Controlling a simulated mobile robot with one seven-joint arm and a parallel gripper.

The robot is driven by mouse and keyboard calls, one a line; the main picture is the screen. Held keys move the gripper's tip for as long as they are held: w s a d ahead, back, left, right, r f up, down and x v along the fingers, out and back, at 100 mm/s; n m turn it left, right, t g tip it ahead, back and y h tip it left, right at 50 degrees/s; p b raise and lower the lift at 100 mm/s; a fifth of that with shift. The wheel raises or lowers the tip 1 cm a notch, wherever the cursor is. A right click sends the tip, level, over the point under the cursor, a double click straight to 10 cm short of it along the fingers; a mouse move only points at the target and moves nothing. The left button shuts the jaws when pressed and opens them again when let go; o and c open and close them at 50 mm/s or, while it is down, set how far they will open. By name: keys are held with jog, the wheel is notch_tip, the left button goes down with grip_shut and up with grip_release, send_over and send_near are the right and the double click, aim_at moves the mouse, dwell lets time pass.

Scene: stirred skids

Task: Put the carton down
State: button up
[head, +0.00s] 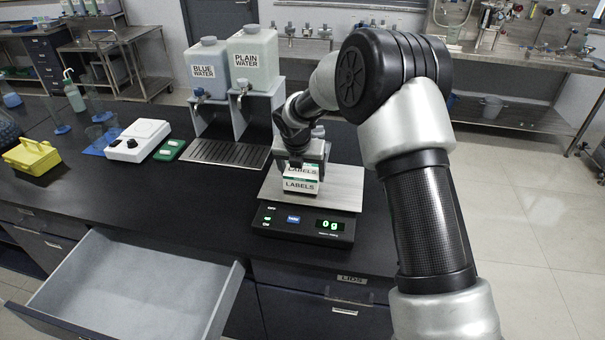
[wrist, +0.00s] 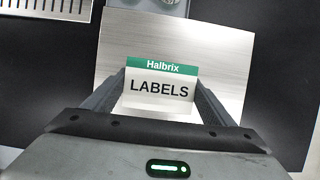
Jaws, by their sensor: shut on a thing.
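The carton (head: 301,185) is a small white box with a green band and the word LABELS. It is over the steel plate of the black scale (head: 285,222), whose display reads 0 g. I cannot tell whether the carton's underside touches the plate. My gripper (head: 302,168) is above the scale, shut on the carton. In the wrist view the carton (wrist: 160,88) lies between the two fingers of my gripper (wrist: 160,98), with the bare plate (wrist: 215,55) around it.
A drip tray (head: 225,152) with blue-water and plain-water tanks (head: 255,60) stands behind the scale. A white device (head: 138,140), a green case (head: 169,150) and a yellow box (head: 32,156) are to the left. An open, empty drawer (head: 130,285) juts out at front left. Black worktop left of the scale is clear.

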jog(key=shift+f, duration=0.3)
jog(key=o, duration=1.1)
jog(key=shift+f, duration=0.1)
jog(key=shift+o, duration=0.2)
